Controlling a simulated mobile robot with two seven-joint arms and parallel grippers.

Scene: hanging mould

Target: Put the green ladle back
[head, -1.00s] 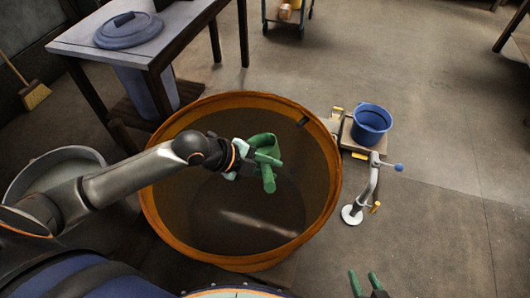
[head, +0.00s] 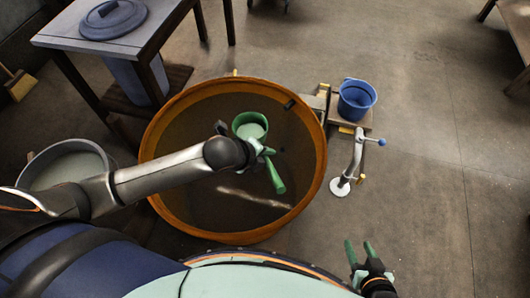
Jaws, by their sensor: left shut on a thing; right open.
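The green ladle shows over the large orange-rimmed vat (head: 320,180). Its round cup (head: 236,126) faces up with pale contents inside, and a green handle (head: 277,180) points toward the front right. My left gripper (head: 262,152) is shut on the ladle between cup and handle; its fingers are partly hidden. The ladle looks held above the vat's dark contents, though the height is hard to judge. My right gripper (head: 360,251) is open and empty, its green fingertips apart, over the floor at the lower right.
A blue bucket (head: 357,98) stands on a small platform right of the vat, by a grey post with a blue-knobbed lever (head: 358,155). A grey tub (head: 45,152) is at the left. A table (head: 150,35) with a blue lid stands behind.

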